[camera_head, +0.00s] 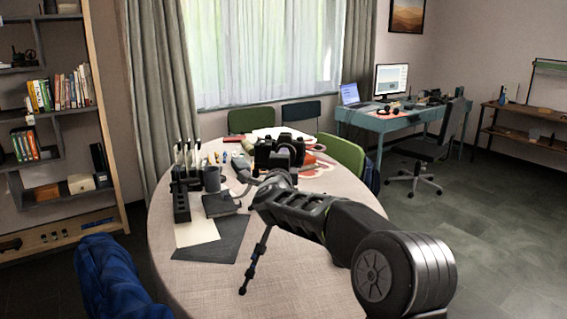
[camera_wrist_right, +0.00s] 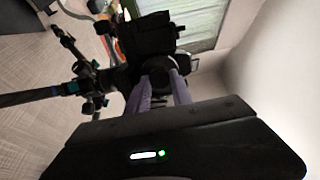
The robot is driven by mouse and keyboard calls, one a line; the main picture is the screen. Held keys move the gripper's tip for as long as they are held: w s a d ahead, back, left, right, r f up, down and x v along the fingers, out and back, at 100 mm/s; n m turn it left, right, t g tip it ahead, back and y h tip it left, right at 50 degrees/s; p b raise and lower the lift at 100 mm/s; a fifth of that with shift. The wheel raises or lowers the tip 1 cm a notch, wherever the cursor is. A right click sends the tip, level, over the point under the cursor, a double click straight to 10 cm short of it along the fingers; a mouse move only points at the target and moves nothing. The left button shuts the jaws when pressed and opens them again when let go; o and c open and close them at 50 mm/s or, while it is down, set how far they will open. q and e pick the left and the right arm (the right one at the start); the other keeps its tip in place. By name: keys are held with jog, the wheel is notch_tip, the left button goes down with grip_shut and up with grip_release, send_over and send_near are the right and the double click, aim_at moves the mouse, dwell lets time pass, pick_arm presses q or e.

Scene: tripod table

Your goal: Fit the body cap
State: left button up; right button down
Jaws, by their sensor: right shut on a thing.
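A black camera (camera_head: 279,153) stands on a tripod (camera_head: 256,258) on the round table, and my right arm hides part of it. In the right wrist view the dark camera body (camera_wrist_right: 152,35) is just beyond the fingertips. My right gripper (camera_wrist_right: 160,82) is shut on a small dark round piece, which looks like the body cap (camera_wrist_right: 157,70). The cap is close in front of the camera; dark on dark, I cannot tell whether they touch. The lens mount is hidden. My left gripper is not in view.
The round table (camera_head: 310,284) has a dark mat (camera_head: 217,246), a white sheet (camera_head: 196,231), a black holder (camera_head: 181,206) and a grey mug (camera_head: 212,179) left of the camera. Tripod legs (camera_wrist_right: 75,48) spread close beside my right gripper. The table front is clear.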

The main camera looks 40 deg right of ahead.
jog(key=shift+f+b, duration=0.1)
jog(key=shift+b, duration=0.3)
jog(key=c, duration=1.6)
grip_release()
jog(key=shift+m, duration=0.4)
jog(key=shift+o, duration=0.7)
jog(key=o, duration=0.4)
jog(key=shift+o, duration=0.3)
jog(key=shift+o, duration=0.8)
jog(key=shift+a, duration=0.1)
